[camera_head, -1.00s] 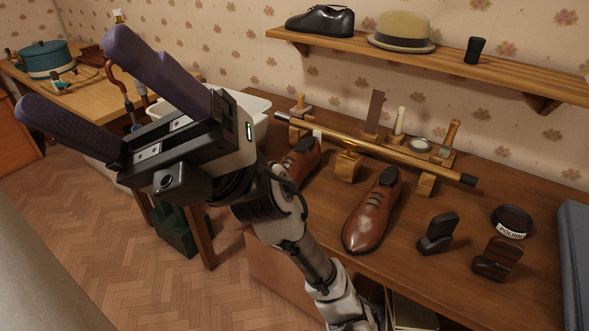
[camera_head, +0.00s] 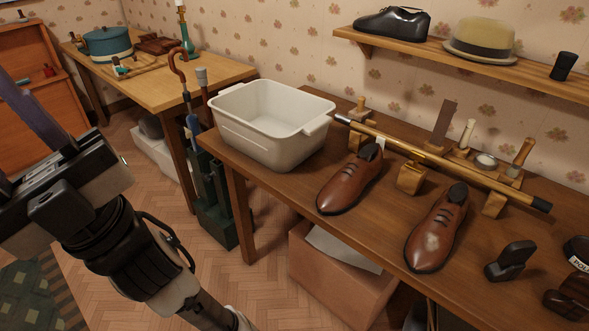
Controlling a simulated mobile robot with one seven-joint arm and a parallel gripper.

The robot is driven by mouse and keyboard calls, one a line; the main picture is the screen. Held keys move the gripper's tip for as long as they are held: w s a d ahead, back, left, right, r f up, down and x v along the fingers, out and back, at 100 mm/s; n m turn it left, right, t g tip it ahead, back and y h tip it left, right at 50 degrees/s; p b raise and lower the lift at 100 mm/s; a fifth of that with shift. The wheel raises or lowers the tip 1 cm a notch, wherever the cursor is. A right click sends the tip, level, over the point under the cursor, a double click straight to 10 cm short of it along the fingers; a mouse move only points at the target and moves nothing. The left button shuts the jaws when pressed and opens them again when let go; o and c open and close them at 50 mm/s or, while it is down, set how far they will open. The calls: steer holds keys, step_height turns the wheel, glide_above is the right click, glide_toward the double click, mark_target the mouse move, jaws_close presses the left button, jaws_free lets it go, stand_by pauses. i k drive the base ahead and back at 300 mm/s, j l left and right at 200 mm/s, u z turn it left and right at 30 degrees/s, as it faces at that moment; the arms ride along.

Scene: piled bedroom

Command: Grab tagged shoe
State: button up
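Two brown leather lace-up shoes stand on the wooden table. The left shoe (camera_head: 349,183) has a small white tag (camera_head: 369,152) at its heel end. The right shoe (camera_head: 436,236) shows no tag. My gripper (camera_head: 22,120) is at the left edge of the head view, well left of the shoes and apart from them. One dark purple finger shows, standing wide of the gripper's middle; the other is mostly cut off by the frame. The gripper looks open, with nothing seen between the fingers.
A white basin (camera_head: 270,126) stands left of the tagged shoe. A long rod (camera_head: 455,169) on wooden supports lies behind both shoes. Dark brushes (camera_head: 511,261) and a polish tin (camera_head: 577,251) are at right. A shelf (camera_head: 470,58) with a black shoe and hat overhangs the back.

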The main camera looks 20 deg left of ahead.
mark_target(347, 186)
steer(key=i+l+u, duration=0.1)
steer(key=u, duration=0.35)
steer(key=i+l+u, duration=0.15)
steer(key=u, duration=0.3)
steer(key=i+l, duration=0.6)
steer(key=l, duration=0.1)
